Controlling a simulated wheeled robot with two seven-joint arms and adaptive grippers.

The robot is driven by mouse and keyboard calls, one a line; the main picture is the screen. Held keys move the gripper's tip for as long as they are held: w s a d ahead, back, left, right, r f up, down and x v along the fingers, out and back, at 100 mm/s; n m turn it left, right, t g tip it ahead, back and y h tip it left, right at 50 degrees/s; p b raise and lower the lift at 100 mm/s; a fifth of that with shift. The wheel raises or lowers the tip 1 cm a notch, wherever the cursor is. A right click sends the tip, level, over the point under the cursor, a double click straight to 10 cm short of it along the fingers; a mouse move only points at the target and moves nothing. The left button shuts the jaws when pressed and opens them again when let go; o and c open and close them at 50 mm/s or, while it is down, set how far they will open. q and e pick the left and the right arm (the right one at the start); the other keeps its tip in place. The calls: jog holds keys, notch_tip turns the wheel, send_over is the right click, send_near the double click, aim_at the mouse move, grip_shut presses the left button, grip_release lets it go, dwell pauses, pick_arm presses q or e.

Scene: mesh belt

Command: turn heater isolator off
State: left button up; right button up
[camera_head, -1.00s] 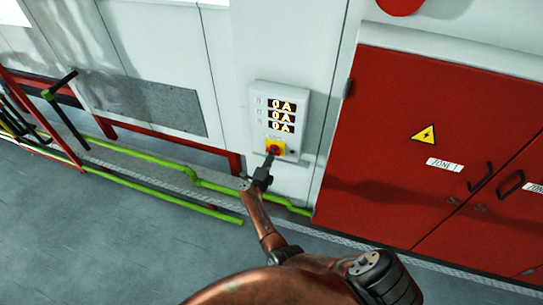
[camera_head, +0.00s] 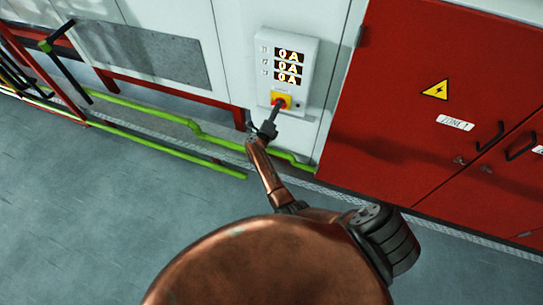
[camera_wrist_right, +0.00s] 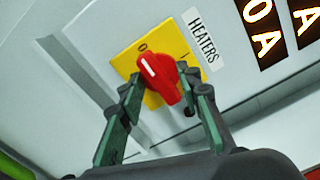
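The heater isolator is a red rotary knob (camera_head: 281,103) on a yellow plate, low on a light grey wall panel (camera_head: 267,87). In the right wrist view the red knob (camera_wrist_right: 160,80) has a white mark pointing toward the "0" on the yellow plate (camera_wrist_right: 130,62). A "HEATERS" label (camera_wrist_right: 204,40) is beside it. My right gripper (camera_head: 273,116) is at the knob. Its fingers (camera_wrist_right: 160,90) lie on both sides of the knob, close against it, and appear shut on it. My left gripper is not in view.
Displays (camera_head: 289,66) above the knob read 0 A. Red cabinet doors (camera_head: 430,130) with a warning sign stand to the right. Green pipes (camera_head: 170,143) run low along the wall at left, beside a red railing (camera_head: 40,72). The grey floor (camera_head: 80,220) is open.

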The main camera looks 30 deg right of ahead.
jog(key=s+a+m+b, duration=0.55)
jog(key=m+b, duration=0.25)
jog(key=m, duration=0.6)
jog(key=s+a+f+n+t+y+b, duration=0.1)
jog(key=s+f+n+y, duration=0.1)
jog(key=f+n, duration=0.5)
jog(key=s+a+f+n+t+y+b, duration=0.1)
jog(key=s+f+n+t+y, duration=0.1)
jog(key=f+n, duration=0.6)
jog(key=s+a+f+n+t+y+b, duration=0.1)
jog(key=s+a+f+n+y+b, duration=0.1)
jog(key=f+n+y, duration=0.2)
notch_tip(320, 180, down, 8)
jog(key=n, duration=0.3)
jog(key=shift+f+n, duration=0.2)
jog(key=shift+n, duration=0.1)
